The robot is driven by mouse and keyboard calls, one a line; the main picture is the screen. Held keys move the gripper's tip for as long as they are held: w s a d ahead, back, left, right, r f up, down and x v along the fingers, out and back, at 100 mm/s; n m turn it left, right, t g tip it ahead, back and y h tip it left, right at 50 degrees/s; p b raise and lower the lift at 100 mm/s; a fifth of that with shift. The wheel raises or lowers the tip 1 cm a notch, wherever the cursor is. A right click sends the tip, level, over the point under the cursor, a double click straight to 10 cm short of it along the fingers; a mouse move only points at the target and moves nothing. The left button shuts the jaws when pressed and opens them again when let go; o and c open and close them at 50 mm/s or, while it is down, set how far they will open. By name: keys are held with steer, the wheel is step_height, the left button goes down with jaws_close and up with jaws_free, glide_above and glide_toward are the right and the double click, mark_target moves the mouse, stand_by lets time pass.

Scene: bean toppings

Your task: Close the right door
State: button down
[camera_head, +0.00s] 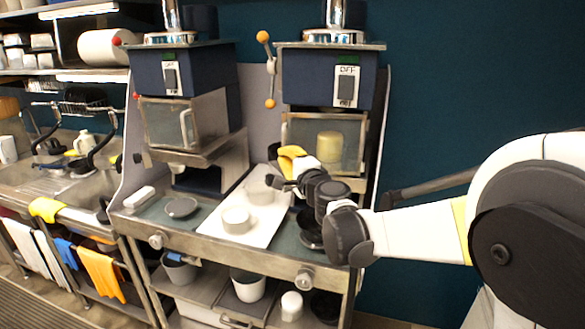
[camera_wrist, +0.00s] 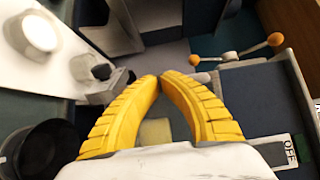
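The right machine has a glazed door (camera_head: 350,135) below its blue top, with a pale yellow cylinder (camera_head: 329,147) showing behind the glass. I cannot tell whether this door stands slightly ajar. My gripper (camera_head: 290,155) is in front of the machine, at the lower left of the door. Its two yellow fingers curve inward in the wrist view (camera_wrist: 160,77), with tips together and nothing gripped at them. A pale yellow block (camera_wrist: 155,131) shows beyond, between the fingers; it may be the same cylinder. Any contact with the door is unclear.
The left machine has its own glazed door (camera_head: 166,124). A white tray (camera_head: 262,232) with white cups lies on the counter below. An orange-knobbed lever (camera_head: 270,72) stands between the machines. A black bowl (camera_wrist: 42,146) is near my gripper.

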steer(key=x, duration=0.3)
steer(key=shift+w+d, duration=0.3)
steer(key=shift+w, duration=0.05)
steer(key=shift+w+r, duration=0.1)
steer(key=shift+w, duration=0.65)
steer(key=shift+s, duration=0.1)
